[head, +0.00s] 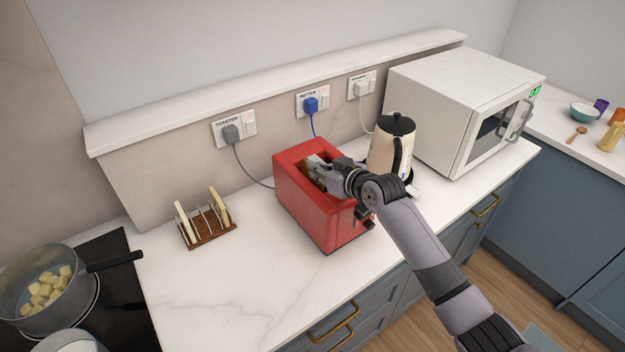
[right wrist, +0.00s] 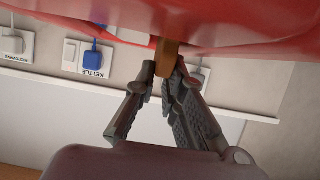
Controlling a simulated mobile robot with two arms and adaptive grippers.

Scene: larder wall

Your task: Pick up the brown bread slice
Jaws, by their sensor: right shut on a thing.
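The red toaster (head: 318,214) stands on the counter with its slots facing up. The brown bread slice (head: 308,172) shows as a small brown patch at the toaster's top opening, mostly hidden by the toaster and my gripper. My right gripper (head: 319,165) reaches over the toaster from the right. In the right wrist view, its two fingers (right wrist: 165,72) are shut on the brown slice (right wrist: 167,52), with the toaster's red body (right wrist: 235,18) right beside it. I cannot tell how far the slice sits inside the slot. My left gripper is not in view.
A toast rack (head: 208,238) with pale slices stands left of the toaster. A cream kettle (head: 384,155) stands close on the right, with a white microwave (head: 432,105) behind. A pot (head: 42,285) sits on the hob at far left. The counter front left of the toaster is clear.

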